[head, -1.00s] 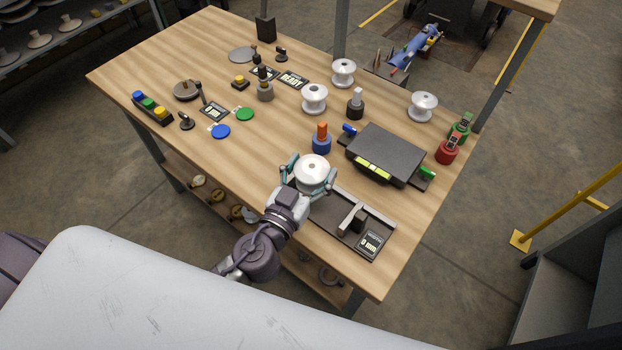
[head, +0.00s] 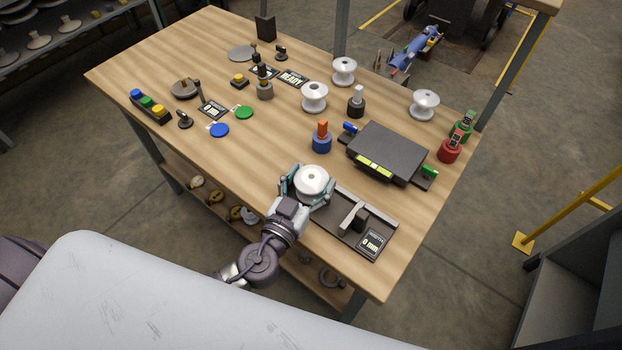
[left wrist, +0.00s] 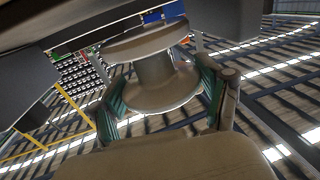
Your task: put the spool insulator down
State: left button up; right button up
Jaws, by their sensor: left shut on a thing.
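A white spool insulator (head: 312,180) is held in my left gripper (head: 306,186), near the front edge of the wooden table. In the left wrist view the spool (left wrist: 155,70) sits between the two teal-padded fingers (left wrist: 160,96), which close on it from both sides. The spool is upright in the head view. It is at the left end of a dark measuring tray (head: 335,236); I cannot tell whether it touches the tray or is above it. Three more white spools stand apart on the table (head: 314,97), (head: 344,71), (head: 424,104). My right gripper is not in view.
A grey block stands on the tray beside a display (head: 372,243). A dark flat box (head: 388,152) and an orange-topped blue post (head: 321,136) stand behind. Red (head: 449,149) and green canisters are at the right edge. Bare wood (head: 250,150) lies left of the gripper.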

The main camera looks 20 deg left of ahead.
pick_arm(q)
jog(key=shift+s+f+b, duration=0.2)
jog(key=shift+f+b, duration=0.2)
jog(key=shift+f, duration=0.15)
jog(key=o, duration=1.5)
jog(key=shift+s+d+f, duration=0.1)
jog(key=shift+f, duration=0.05)
jog(key=shift+r+p, duration=0.7)
jog(key=shift+p, duration=0.3)
jog(key=shift+s+f, duration=0.15)
jog(key=shift+f, duration=0.1)
jog(key=s+a+b, duration=0.2)
jog(key=s+b, duration=0.4)
jog(key=s, duration=0.5)
jog(key=shift+r, duration=0.45)
